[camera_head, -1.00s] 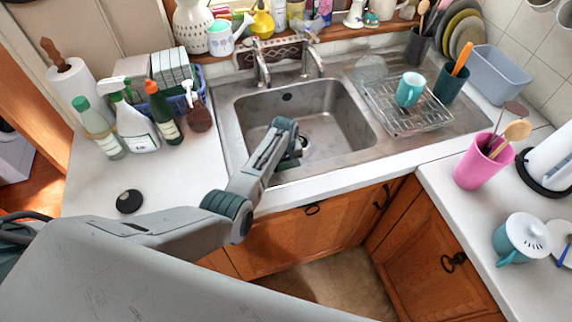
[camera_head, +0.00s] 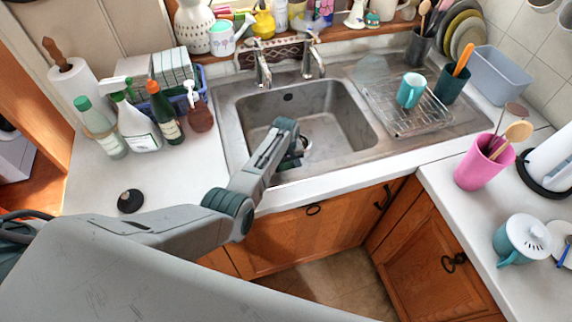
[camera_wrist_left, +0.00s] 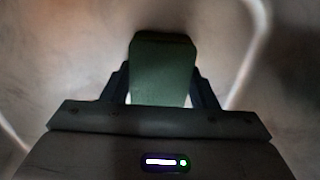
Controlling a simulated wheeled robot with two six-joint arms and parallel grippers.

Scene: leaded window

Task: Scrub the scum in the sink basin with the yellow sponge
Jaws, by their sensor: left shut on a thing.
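The sink basin (camera_head: 335,105) is grey metal with dull, cloudy walls, and a drain (camera_head: 306,142) shows beside my gripper. My left gripper (camera_head: 291,160) reaches down into the front left of the basin, its tip partly hidden by my wrist. In the left wrist view, my left gripper (camera_wrist_left: 160,88) is shut on a block with a dark green face, the sponge (camera_wrist_left: 162,62). No yellow shows on it from here. Blurred, brownish-grey metal lies around it. I cannot tell whether the sponge touches the basin, or make out scum clearly. My right gripper is not in view.
Taps (camera_head: 263,65) stand behind the basin. A wire rack (camera_head: 410,112) with a teal mug (camera_head: 411,90) is on the right drainer. Bottles (camera_head: 137,125) stand left of the sink. A pink cup (camera_head: 482,165) stands on the right counter. The basin's right half is empty.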

